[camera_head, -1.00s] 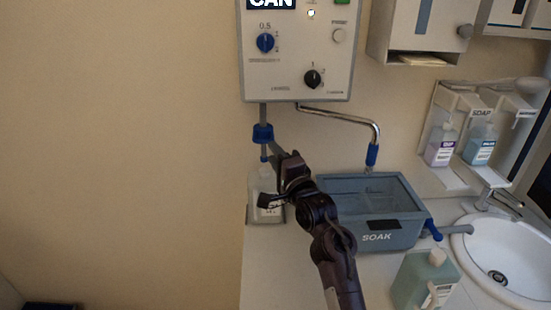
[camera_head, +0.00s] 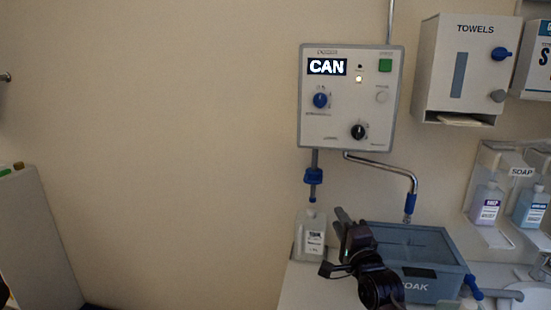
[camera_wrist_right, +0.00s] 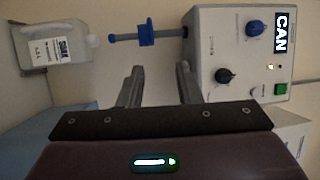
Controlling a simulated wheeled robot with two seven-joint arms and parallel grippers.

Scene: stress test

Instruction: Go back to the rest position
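My right gripper (camera_head: 335,243) shows in the head view in front of the soak tub and beside a white bottle. In the right wrist view its two fingers (camera_wrist_right: 158,85) stand apart with nothing between them, so it is open and empty. My left gripper is not in view.
A wall dispenser box (camera_head: 345,120) reading CAN has a nozzle pipe with a blue collar (camera_head: 314,176) above the labelled white bottle (camera_head: 311,240). The grey-blue tub (camera_head: 435,290) stands on the counter; soap bottles (camera_head: 487,205) and a towel box (camera_head: 462,75) are right. A pale cabinet (camera_head: 38,245) stands left.

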